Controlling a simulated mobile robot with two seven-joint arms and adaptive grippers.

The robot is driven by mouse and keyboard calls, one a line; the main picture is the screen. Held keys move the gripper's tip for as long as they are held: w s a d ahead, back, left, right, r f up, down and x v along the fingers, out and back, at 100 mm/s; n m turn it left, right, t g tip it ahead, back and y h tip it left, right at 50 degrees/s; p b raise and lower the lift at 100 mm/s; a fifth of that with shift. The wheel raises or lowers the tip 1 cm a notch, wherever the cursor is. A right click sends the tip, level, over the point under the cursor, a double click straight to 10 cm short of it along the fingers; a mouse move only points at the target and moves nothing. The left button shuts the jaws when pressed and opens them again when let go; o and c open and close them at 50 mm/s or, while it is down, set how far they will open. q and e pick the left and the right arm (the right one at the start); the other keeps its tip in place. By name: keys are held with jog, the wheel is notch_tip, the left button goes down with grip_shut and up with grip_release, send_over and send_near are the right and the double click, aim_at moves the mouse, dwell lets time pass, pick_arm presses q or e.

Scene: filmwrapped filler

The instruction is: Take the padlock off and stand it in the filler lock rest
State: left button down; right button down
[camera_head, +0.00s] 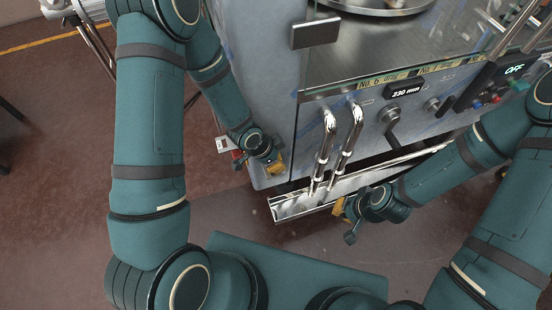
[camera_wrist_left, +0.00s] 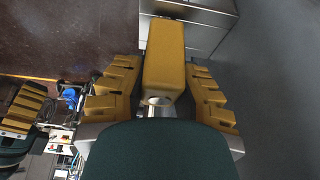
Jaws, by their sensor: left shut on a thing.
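A yellow block-shaped padlock body (camera_wrist_left: 166,55) stands between the fingers of my left gripper (camera_wrist_left: 162,72) in the left wrist view. A short bright metal part (camera_wrist_left: 157,103), seemingly its shackle, shows at the end nearer my palm. The gripper is shut on the padlock. In the head view my left gripper (camera_head: 272,163) is low beside the left front corner of the steel machine, and the padlock cannot be told from the yellow finger pads. My right gripper (camera_head: 345,220) is low by the machine's front trough; its opening is unclear. I cannot make out the lock rest.
The machine's front carries two bent chrome pipes (camera_head: 340,145), a display reading 230 mm (camera_head: 404,88) and a knob (camera_head: 390,115). A steel trough (camera_head: 300,205) runs below them. A small red item with a white tag (camera_head: 223,144) is left of my left gripper. Open floor lies left.

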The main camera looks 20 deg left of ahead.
pick_arm(q)
jog(key=shift+f+b, duration=0.3)
jog(key=shift+b, duration=0.05)
dwell(0.7)
jog(key=c, duration=0.7)
grip_release()
jog(key=shift+c, duration=0.2)
jog(key=v, duration=1.2)
